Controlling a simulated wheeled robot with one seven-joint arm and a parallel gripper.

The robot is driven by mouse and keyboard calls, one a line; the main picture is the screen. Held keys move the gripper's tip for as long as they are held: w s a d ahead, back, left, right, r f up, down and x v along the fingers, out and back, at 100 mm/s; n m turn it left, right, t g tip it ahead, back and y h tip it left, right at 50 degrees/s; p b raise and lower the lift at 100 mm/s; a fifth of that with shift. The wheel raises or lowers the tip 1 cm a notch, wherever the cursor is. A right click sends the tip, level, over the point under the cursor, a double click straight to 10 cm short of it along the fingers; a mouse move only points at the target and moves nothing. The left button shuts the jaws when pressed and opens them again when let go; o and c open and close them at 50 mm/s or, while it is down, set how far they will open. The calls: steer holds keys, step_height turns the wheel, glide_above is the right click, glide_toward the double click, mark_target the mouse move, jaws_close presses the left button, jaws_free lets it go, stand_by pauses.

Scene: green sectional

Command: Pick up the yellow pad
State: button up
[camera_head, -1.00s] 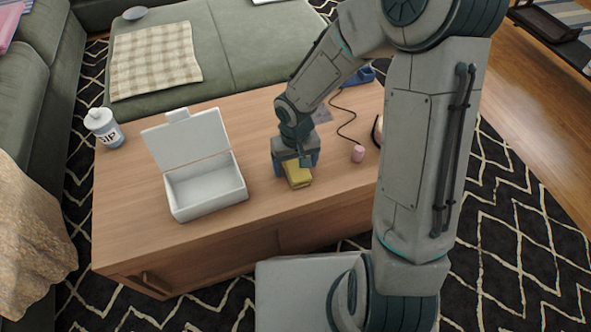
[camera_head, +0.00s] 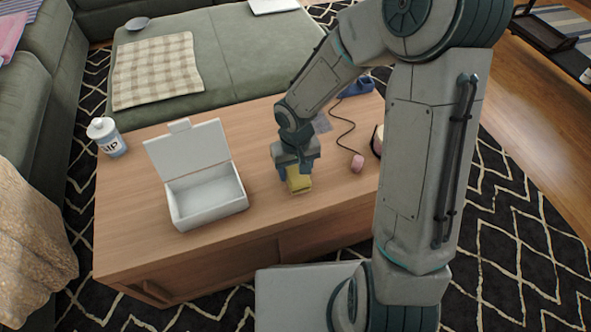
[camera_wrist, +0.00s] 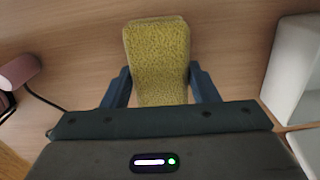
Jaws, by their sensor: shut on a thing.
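The yellow pad (camera_head: 299,180) is at the middle of the wooden coffee table, to the right of the white box. My gripper (camera_head: 295,172) points down over it, with a finger on each side. In the wrist view the yellow pad (camera_wrist: 158,60) shows a rough, sponge-like surface and sits between the two blue fingers of my gripper (camera_wrist: 161,88). The fingers are shut on its sides. The part of the pad nearest the palm is hidden. I cannot tell whether the pad touches the table.
An open white box (camera_head: 208,196) with its lid raised stands left of the pad. A white-lidded jar (camera_head: 107,137) is at the table's left end. A pink object (camera_head: 357,163) and a dark cable (camera_head: 345,128) lie to the right. The table front (camera_head: 170,250) is clear.

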mark_target(297, 169)
steer(key=r+p, duration=0.1)
steer(key=r, duration=0.2)
steer(key=shift+d+r+p, duration=0.1)
steer(key=shift+d+p, duration=0.1)
steer(key=shift+p, duration=0.15)
steer(key=s+d+r+p, duration=0.4)
steer(key=d+r+p, duration=0.1)
steer(key=d, duration=0.5)
steer(key=shift+d+r, duration=0.35)
steer(key=shift+r, duration=0.15)
